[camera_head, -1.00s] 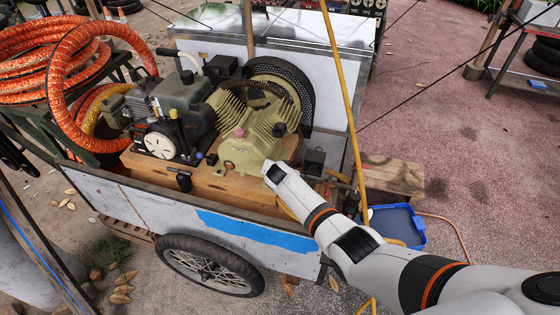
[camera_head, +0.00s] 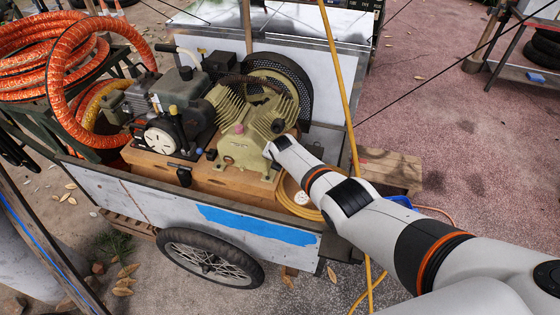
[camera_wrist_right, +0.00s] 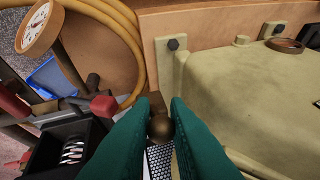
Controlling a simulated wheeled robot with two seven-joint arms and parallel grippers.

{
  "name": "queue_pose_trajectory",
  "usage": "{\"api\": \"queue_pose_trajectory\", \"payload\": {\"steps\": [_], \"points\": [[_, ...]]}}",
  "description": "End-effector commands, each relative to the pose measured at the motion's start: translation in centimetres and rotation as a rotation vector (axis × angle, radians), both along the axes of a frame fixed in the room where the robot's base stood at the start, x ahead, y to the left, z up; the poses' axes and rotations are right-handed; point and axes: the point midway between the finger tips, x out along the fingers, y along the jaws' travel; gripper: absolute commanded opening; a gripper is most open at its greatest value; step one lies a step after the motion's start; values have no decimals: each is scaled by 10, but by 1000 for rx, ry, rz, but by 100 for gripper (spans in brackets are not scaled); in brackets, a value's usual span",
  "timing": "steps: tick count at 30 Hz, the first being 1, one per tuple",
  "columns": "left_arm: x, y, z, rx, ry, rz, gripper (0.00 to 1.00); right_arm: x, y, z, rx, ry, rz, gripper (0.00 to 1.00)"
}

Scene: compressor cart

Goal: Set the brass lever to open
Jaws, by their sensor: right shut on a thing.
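The brass lever (camera_wrist_right: 159,127), seen as a dull brass rounded end, sits between the two teal fingers of my right gripper (camera_wrist_right: 160,112) in the right wrist view. The fingers are shut on it. Most of the lever is hidden by the fingers, so its angle cannot be told. In the head view my right arm reaches over the cart to the right side of the olive compressor (camera_head: 240,152); the fingers and lever are hidden there. My left gripper is not in view.
The compressor's casing (camera_wrist_right: 255,95) is close on the right in the wrist view. A round gauge (camera_wrist_right: 38,27), a red-ended part (camera_wrist_right: 103,105) and a yellow hose (camera_wrist_right: 128,25) lie on the left. The cart's side wall (camera_head: 140,200) stands in front.

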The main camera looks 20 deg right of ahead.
Motion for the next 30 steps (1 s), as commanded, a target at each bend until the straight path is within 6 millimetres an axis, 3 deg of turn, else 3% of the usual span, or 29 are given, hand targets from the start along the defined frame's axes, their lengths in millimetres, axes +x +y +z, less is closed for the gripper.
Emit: {"api": "queue_pose_trajectory", "payload": {"steps": [3,4,8,19,27,30], "points": [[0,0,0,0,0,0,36,1,1,1,3,-3,0,0],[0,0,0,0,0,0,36,1,1,1,3,-2,0,16],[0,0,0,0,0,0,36,0,1,1,3,-2,0,35],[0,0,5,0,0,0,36,-1,1,4,1,-1,0,35],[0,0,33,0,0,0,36,-15,3,32,1,-2,0,35],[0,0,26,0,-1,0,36,-19,4,33,1,-4,0,35]]}}
